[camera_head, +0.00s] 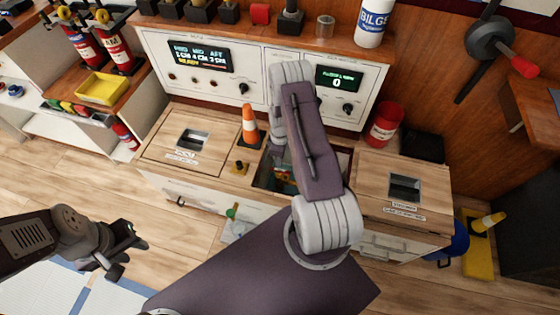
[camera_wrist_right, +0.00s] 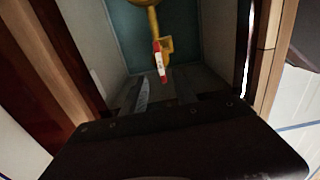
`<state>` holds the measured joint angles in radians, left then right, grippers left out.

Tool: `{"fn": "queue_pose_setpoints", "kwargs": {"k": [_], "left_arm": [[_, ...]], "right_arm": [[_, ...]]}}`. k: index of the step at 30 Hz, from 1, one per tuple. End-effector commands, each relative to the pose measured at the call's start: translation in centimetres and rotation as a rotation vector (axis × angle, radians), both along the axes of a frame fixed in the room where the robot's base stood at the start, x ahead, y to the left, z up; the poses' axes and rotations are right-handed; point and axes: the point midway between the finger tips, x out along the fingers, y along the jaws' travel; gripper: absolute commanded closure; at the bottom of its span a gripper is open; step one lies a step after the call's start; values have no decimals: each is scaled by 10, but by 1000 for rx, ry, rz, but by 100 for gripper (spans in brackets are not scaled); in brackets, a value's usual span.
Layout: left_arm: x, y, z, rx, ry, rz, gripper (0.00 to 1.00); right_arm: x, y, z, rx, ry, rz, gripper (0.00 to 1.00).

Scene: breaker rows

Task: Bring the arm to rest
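My right arm reaches down over the counter in the head view, and its gripper is hidden there behind the arm, in or above the open bay (camera_head: 270,180). In the right wrist view my right gripper (camera_wrist_right: 172,90) points into a walled recess with a teal floor (camera_wrist_right: 128,35). Its two fingers look apart. A yellow handle-like part (camera_wrist_right: 155,30) with a red and white tag (camera_wrist_right: 160,62) lies beyond the fingers; I see no grip on it. My left gripper (camera_head: 128,253) hangs at the lower left above the floor, fingers apart and empty.
An orange cone (camera_head: 250,127) stands left of the bay. Wooden hatch lids flank it, left (camera_head: 180,150) and right (camera_head: 385,195). A red canister (camera_head: 385,124) and control panels (camera_head: 205,72) stand behind. A large lever (camera_head: 490,42) is at upper right. Open floor lies left.

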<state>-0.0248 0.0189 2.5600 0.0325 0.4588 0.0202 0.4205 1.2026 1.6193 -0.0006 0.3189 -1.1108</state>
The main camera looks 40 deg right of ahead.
Motion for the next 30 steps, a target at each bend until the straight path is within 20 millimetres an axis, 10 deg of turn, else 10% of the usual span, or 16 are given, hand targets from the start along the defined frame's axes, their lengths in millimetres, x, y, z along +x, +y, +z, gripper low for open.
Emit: {"fn": "queue_pose_setpoints", "kwargs": {"k": [19, 25, 30], "left_arm": [[0, 0, 2, 0, 0, 0, 64], [0, 0, 2, 0, 0, 0, 64], [0, 0, 1, 0, 0, 0, 64]], "right_arm": [[7, 5, 9, -4, -10, 19, 65], [80, 40, 117, -70, -198, 152, 65], [68, 104, 213, -63, -292, 180, 65]]}}
